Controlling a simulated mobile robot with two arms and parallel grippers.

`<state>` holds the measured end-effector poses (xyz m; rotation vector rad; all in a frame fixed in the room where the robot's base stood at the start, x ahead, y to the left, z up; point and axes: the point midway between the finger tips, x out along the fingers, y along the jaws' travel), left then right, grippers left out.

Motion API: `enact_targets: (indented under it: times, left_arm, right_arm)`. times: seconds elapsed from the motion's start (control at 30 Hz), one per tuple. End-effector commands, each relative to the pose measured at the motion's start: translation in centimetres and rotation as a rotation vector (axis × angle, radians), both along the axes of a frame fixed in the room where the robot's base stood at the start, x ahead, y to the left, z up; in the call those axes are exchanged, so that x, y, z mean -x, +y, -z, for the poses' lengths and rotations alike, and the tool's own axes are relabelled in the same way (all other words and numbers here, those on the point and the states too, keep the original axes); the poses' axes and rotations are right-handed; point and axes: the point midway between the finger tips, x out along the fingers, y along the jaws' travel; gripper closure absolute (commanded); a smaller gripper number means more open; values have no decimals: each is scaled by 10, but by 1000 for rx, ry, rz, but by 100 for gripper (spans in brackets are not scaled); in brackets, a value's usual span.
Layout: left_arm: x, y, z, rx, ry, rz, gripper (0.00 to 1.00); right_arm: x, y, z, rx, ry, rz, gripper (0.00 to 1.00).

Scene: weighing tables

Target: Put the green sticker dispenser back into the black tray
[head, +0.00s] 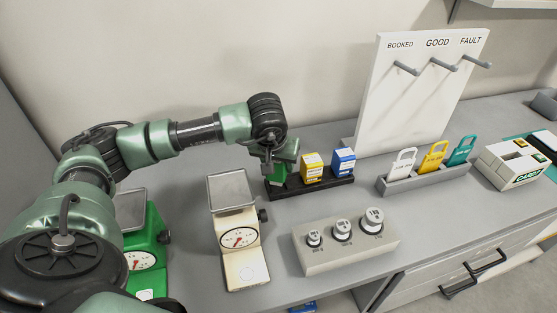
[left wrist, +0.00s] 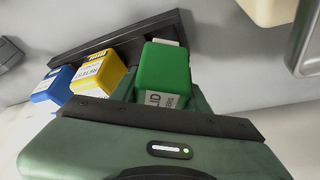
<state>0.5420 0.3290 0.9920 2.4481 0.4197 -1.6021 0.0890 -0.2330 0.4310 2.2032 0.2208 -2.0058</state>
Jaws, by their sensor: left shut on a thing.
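The green sticker dispenser (head: 277,174) is at the left end of the black tray (head: 312,189) in the head view. My left gripper (head: 284,157) is shut on it from above and partly hides it. In the left wrist view the green dispenser (left wrist: 163,72) shows upright-faced beside the black tray (left wrist: 100,42), with a white label partly hidden by the gripper (left wrist: 160,112). I cannot tell whether its base touches the tray floor. A yellow dispenser (head: 312,168) and a blue dispenser (head: 343,162) stand in the tray to its right. My right gripper is not in view.
A cream scale (head: 238,252) stands left of the tray, and a green scale (head: 145,235) farther left. A weight block (head: 345,250) is in front. A grey tag rack (head: 425,181) and a white peg board (head: 420,100) are to the right.

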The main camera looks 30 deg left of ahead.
Motion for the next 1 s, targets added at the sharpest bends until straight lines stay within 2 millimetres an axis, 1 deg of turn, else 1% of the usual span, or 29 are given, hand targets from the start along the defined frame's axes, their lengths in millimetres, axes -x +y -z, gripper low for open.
enact_targets:
  times: [0.1, 0.53, 1.0]
  left_arm:
    - [0, 0, 3, 1, -1, 0, 87]
    - [-1, 0, 2, 0, -2, 0, 87]
    - [0, 0, 2, -1, -2, 0, 87]
  right_arm:
    - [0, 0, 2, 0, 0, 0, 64]
    - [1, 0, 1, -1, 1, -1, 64]
    - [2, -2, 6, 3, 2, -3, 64]
